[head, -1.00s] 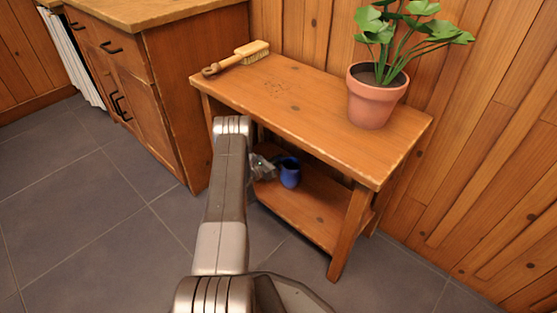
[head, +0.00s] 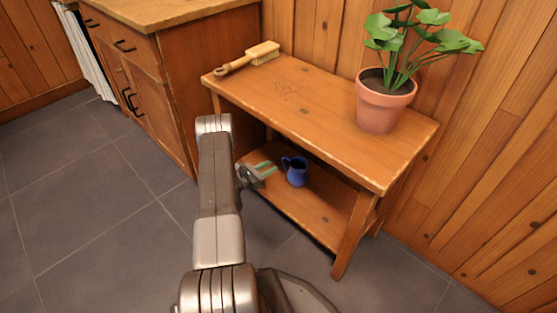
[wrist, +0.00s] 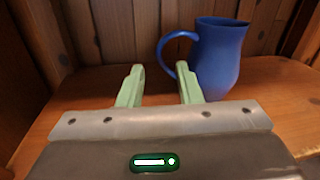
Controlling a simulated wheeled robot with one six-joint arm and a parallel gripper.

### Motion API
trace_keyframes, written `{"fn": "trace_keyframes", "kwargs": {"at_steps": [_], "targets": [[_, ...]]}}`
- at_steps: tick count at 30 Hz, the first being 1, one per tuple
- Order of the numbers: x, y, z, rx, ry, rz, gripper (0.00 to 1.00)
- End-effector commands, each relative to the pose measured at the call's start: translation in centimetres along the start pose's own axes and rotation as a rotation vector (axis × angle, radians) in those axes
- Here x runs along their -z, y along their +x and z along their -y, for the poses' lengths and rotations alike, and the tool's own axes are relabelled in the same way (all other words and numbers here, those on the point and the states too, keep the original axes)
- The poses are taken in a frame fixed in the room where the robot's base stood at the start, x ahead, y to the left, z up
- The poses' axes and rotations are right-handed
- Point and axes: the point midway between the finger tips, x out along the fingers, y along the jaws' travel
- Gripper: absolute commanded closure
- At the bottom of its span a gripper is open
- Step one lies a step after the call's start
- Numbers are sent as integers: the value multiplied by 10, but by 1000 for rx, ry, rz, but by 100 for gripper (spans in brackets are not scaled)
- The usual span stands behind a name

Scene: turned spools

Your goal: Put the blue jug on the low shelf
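The blue jug (head: 295,172) stands upright on the low shelf (head: 325,208) of the wooden table. In the wrist view the jug (wrist: 216,58) is just beyond and to the right of my fingers, its handle toward the left. My gripper (head: 267,169) is at the shelf's left part, left of the jug and apart from it. In the wrist view the green fingers of my gripper (wrist: 158,85) are spread with nothing between them. The right finger overlaps the jug's lower left side in the picture.
The tabletop (head: 320,110) is above the shelf and holds a brush (head: 249,58) and a potted plant (head: 386,100). A wooden cabinet (head: 178,80) stands to the left. The shelf right of the jug is clear. Grey floor tiles lie open in front.

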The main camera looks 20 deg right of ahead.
Motion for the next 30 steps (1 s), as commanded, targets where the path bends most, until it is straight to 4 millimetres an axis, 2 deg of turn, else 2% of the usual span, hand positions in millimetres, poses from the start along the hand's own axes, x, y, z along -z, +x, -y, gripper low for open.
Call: {"fn": "trace_keyframes", "kwargs": {"at_steps": [3, 7, 30], "targets": [[-1, -16, 0, -1, 0, 0, 68], [-1, -25, 0, -1, 0, 1, 68], [0, -26, 0, 0, 1, 1, 68]]}}
